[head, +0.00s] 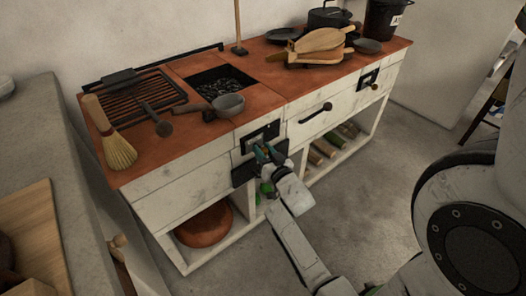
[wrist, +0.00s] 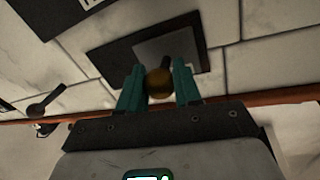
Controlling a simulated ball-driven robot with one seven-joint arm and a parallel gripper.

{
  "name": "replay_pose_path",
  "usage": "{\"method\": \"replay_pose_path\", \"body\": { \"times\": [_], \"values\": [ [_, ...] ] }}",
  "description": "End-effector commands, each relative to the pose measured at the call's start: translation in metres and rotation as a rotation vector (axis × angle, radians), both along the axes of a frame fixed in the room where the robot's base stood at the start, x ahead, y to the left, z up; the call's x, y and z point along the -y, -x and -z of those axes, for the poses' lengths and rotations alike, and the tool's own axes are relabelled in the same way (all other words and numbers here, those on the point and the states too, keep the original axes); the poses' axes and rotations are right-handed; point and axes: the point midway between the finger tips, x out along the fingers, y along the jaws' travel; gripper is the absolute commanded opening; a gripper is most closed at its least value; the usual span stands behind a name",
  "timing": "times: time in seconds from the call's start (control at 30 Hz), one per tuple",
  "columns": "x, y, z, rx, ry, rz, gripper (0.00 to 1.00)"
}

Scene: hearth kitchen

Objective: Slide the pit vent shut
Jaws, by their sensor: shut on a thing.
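The pit vent (head: 258,136) is a dark metal fitting on the white front of the hearth, below the charcoal pit. In the wrist view its black plate (wrist: 106,60) carries a smaller grey slide plate (wrist: 172,44) with a round brass knob (wrist: 159,84). My gripper (head: 262,153) reaches the vent from the front. In the wrist view its teal fingers (wrist: 158,88) stand on either side of the knob and are shut on it. In the head view the gripper hides the knob and part of the vent, and I cannot tell how wide the vent stands.
The charcoal pit (head: 222,84) and grill (head: 140,97) are in the red top. A small pan (head: 228,105), brush (head: 115,145) and bellows (head: 318,45) lie on it. A drawer handle (head: 315,113) and a second vent (head: 368,78) are to the right. The floor in front is clear.

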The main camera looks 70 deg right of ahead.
Motion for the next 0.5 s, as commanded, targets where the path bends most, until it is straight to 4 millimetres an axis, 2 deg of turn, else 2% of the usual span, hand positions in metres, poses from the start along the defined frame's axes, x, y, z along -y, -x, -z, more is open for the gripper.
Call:
{"method": "replay_pose_path", "body": {
  "times": [0.23, 0.27, 0.5],
  "values": [
    [-0.0030, -0.0021, 0.0004, 0.000, 0.000, -0.007, 0.00],
    [-0.0032, -0.0023, 0.0005, 0.000, 0.000, -0.007, 0.35],
    [-0.0027, -0.0020, 0.0005, 0.000, 0.000, -0.006, 0.57]
  ]
}}
